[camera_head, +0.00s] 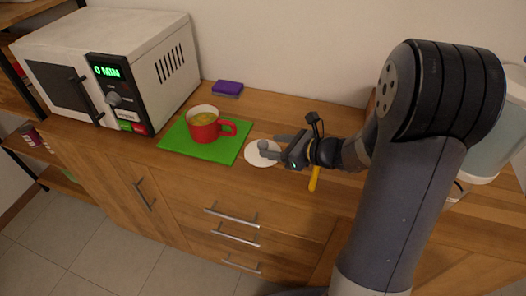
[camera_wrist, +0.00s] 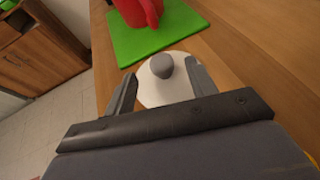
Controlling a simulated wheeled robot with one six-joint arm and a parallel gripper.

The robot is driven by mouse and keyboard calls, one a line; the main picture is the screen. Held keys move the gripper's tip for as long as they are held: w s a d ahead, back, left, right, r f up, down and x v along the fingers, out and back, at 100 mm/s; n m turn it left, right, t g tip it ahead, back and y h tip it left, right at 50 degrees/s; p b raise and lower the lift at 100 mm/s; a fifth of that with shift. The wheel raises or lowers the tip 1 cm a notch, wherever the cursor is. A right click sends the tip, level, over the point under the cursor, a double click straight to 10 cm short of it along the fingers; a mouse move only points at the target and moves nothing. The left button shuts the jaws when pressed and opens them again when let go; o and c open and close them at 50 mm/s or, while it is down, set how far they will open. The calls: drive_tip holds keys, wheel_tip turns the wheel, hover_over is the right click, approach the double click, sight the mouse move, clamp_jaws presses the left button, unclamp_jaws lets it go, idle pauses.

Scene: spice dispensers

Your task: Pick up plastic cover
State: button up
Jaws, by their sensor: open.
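The plastic cover is a flat white disc (camera_head: 252,158) with a grey knob (camera_head: 263,145), lying on the wooden counter just right of the green board. In the wrist view the white disc (camera_wrist: 151,95) lies below and between the fingers, with its grey knob (camera_wrist: 162,65) near the fingertips. My gripper (camera_head: 276,146) reaches over the cover from the right. Its two fingers (camera_wrist: 161,70) are apart, one on each side of the knob, with gaps showing. Contact with the knob cannot be seen. Part of the disc is hidden by my gripper.
A red mug (camera_head: 203,127) with yellowish contents stands on the green board (camera_head: 225,152), close to the cover. A white microwave (camera_head: 150,70) stands at the left. A purple sponge (camera_head: 228,87) lies behind the board. A yellow handle-like thing (camera_head: 314,179) shows beside my gripper.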

sight(264, 143)
drive_tip(key=x, duration=0.4)
drive_tip(key=shift+w+a, duration=0.3)
drive_tip(key=shift+a, duration=0.05)
drive_tip(key=shift+c, duration=0.5)
drive_tip(key=c, duration=1)
drive_tip(key=shift+o, duration=0.2)
